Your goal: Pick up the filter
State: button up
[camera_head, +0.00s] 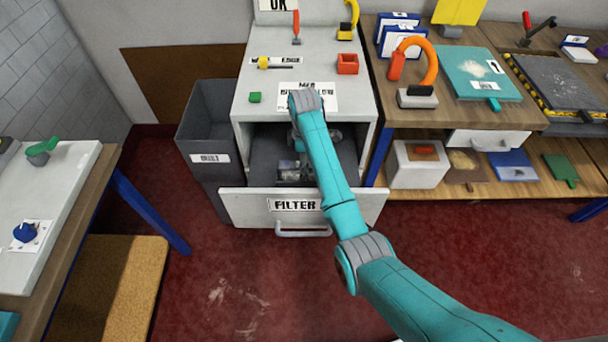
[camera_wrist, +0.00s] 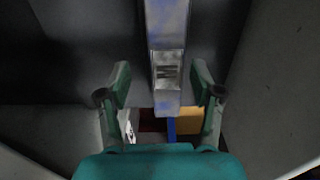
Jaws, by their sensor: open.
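The drawer marked FILTER (camera_head: 251,206) is pulled out under the pale cabinet. My gripper (camera_head: 290,172) is low inside the drawer's opening, partly hidden by my arm and in shade. In the wrist view my gripper (camera_wrist: 160,70) is open, one finger on each side of a long silvery piece (camera_wrist: 166,28) with bluish patches and a small dark mark. This piece appears to be the filter; its far end is out of view. Gaps show between it and both fingers, so it is not gripped. In the head view I cannot make it out clearly.
A dark grey bin (camera_head: 207,125) stands left of the cabinet. Drawer walls and the cabinet top closely surround my gripper. A workbench (camera_head: 460,108) stands at right; red floor is open in front.

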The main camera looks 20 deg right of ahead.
jog(key=f, duration=0.5)
jog(key=shift+s+a, duration=0.15)
jog(key=shift+s, duration=0.2)
grip_shut()
